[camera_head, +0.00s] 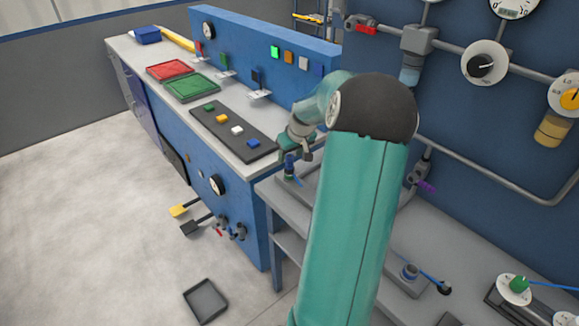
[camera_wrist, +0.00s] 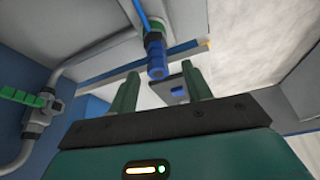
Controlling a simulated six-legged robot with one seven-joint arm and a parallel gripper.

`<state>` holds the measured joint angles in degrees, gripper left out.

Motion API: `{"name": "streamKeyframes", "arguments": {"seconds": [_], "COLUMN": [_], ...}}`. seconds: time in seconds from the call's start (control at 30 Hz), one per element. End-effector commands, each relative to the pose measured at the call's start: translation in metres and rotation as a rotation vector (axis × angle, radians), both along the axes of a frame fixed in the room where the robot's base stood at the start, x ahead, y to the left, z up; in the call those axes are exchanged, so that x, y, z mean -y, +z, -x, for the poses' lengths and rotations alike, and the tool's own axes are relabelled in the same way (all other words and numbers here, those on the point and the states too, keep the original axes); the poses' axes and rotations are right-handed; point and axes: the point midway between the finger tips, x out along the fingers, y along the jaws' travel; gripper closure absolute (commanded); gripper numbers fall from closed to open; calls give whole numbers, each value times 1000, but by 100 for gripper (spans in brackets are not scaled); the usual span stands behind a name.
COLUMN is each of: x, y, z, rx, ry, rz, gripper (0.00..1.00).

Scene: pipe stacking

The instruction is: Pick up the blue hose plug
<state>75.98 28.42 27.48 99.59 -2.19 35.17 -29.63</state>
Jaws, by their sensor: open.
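The blue hose plug (camera_wrist: 155,55) shows in the wrist view as a short dark-blue cylinder with a thin blue hose (camera_wrist: 141,14) at its upper end. It lies ahead of my gripper (camera_wrist: 158,72), between the lines of the two green fingers. The fingers are apart and nothing shows held between them. Whether they overlap the plug in depth is unclear. In the head view the plug (camera_head: 289,165) stands upright on a grey base at the bench end, just below my gripper (camera_head: 303,150). My arm hides part of that bench.
A blue panel (camera_head: 283,60) stands behind the bench with red (camera_head: 169,70) and green (camera_head: 191,87) trays. A grey pipe (camera_wrist: 48,95) runs left in the wrist view.

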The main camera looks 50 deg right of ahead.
Motion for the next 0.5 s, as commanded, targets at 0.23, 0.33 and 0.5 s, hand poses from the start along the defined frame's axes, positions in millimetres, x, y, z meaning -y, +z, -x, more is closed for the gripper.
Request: {"name": "streamKeyframes", "arguments": {"seconds": [0.23, 0.33, 0.5], "x": [9, 11, 12], "y": [-31, -41, -45], "z": [-14, -18, -20], "rx": [-1, 0, 0], "ry": [2, 0, 0], "rz": [-3, -2, 0], "gripper": [51, 51, 51]}}
